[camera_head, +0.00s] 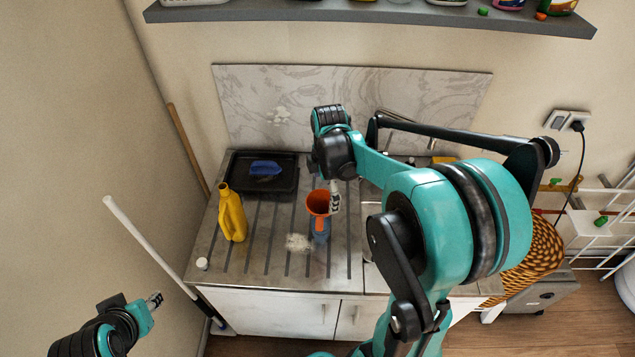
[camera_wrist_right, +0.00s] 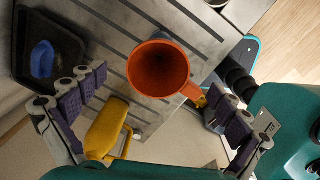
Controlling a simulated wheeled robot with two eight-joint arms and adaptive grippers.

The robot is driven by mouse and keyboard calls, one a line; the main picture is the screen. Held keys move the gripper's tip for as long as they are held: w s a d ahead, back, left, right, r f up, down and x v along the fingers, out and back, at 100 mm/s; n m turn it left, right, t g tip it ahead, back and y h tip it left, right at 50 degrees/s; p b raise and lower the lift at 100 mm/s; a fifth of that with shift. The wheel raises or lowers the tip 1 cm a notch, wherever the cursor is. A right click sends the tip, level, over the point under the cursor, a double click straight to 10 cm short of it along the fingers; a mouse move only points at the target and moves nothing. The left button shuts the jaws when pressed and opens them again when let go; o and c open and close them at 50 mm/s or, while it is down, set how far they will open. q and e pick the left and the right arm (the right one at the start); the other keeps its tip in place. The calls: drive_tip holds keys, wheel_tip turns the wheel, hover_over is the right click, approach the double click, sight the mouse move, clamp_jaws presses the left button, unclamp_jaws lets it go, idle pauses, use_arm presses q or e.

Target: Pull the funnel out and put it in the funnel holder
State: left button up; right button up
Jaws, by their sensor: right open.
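The orange funnel (camera_head: 318,203) stands in the mouth of a blue bottle (camera_head: 321,229) on the grooved counter. In the right wrist view, the funnel (camera_wrist_right: 158,68) shows from above with its wide mouth and a side tab. My right gripper (camera_head: 334,197) is at the funnel's right side in the head view. In the wrist view, its fingers are spread wide on either side of the funnel, with gaps, and hold nothing. My left gripper (camera_head: 154,299) is low at the left, away from the counter; its opening is too small to judge. I cannot make out a funnel holder.
A yellow jug (camera_head: 232,215) stands left of the funnel. A black tray (camera_head: 285,182) with a blue brush (camera_head: 264,168) lies behind it. White powder (camera_head: 298,242) and a white cap (camera_head: 202,263) lie on the counter. A shelf (camera_head: 370,13) hangs above.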

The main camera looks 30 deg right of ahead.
sight(325, 205)
drive_tip(key=f, duration=0.3)
drive_tip(key=f+b, duration=0.1)
drive_tip(key=f, duration=0.2)
drive_tip(key=shift+w+d+f, duration=0.1)
drive_tip(key=shift+w+f, duration=0.1)
drive_tip(key=shift+f, duration=0.1)
drive_tip(key=c, duration=1.2)
